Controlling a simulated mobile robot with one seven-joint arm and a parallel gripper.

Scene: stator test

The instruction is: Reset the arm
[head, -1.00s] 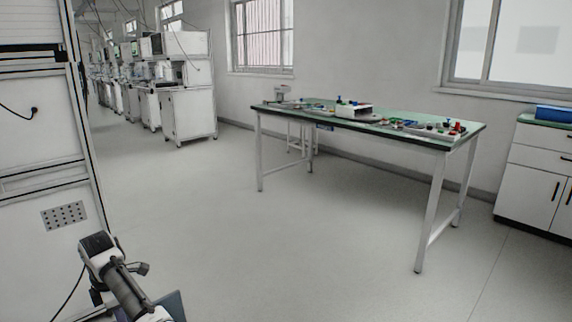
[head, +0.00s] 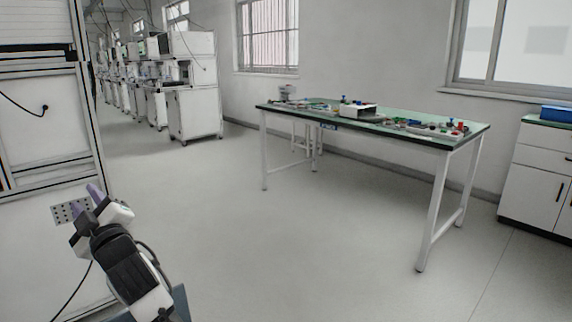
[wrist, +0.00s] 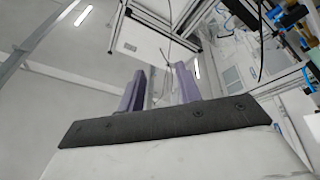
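My gripper (head: 86,203) shows at the lower left of the head view, at the raised end of my arm, in front of the white cabinet. Its two purple fingers point up and to the left. In the wrist view my gripper (wrist: 160,80) has its two fingers apart, with a clear gap and nothing held between them. The dark base of the fingers spans the lower middle of that view.
A tall white cabinet (head: 45,140) stands close on the left. A green-topped table (head: 385,117) with small parts stands across clear floor (head: 250,240). White machines (head: 192,100) line the back left. A drawer unit (head: 540,155) is at the far right.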

